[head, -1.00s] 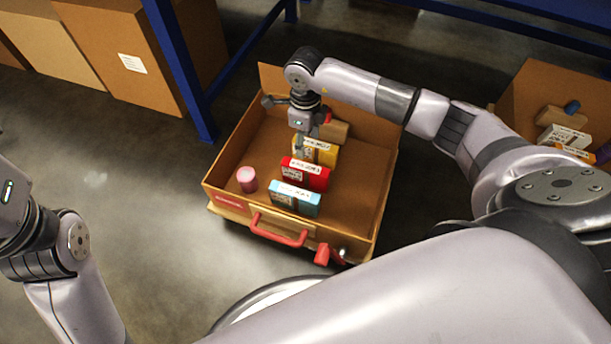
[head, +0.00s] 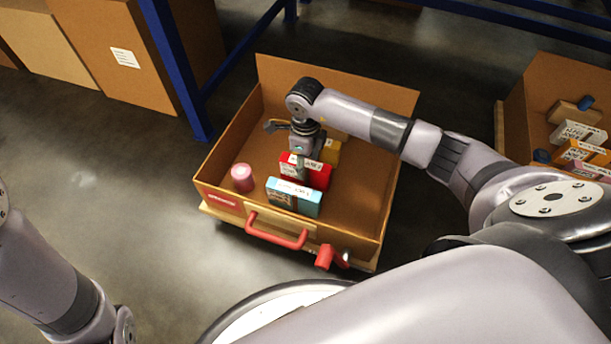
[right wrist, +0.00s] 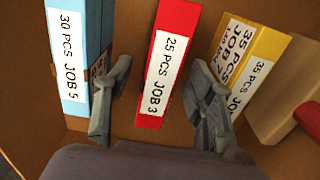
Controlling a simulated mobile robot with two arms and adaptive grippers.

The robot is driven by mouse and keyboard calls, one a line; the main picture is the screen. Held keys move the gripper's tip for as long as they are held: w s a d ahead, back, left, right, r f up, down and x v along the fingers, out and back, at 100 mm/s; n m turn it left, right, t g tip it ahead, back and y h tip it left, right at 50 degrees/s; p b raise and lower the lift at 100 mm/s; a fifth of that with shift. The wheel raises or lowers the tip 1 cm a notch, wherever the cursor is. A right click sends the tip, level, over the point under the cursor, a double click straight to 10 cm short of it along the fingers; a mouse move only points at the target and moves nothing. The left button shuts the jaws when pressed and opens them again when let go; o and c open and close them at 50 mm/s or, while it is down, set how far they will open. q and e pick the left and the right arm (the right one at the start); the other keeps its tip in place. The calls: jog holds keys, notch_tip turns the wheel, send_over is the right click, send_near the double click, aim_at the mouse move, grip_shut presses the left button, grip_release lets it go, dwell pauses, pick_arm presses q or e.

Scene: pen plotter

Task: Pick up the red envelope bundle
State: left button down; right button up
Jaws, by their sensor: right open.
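The red envelope bundle (head: 318,172) stands upright in the cardboard tray, between the light blue bundle and the yellow one. In the right wrist view the red bundle (right wrist: 166,65) carries a white label reading "25 PCS JOB 3". My right gripper (right wrist: 160,110) is open, its two fingers on either side of the red bundle, with gaps visible between fingers and bundle. In the head view the right gripper (head: 303,165) is over the red bundle and partly hides it. My left arm shows at the left edge, but its gripper is out of view.
The light blue bundle (head: 294,197) and yellow bundle (head: 331,152) stand close on either side. A second box (head: 515,105) with several items is at the right. The tray's right part is clear.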

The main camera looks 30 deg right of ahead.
jog(key=shift+f, duration=0.35)
jog(key=shift+c, duration=0.4)
grip_shut()
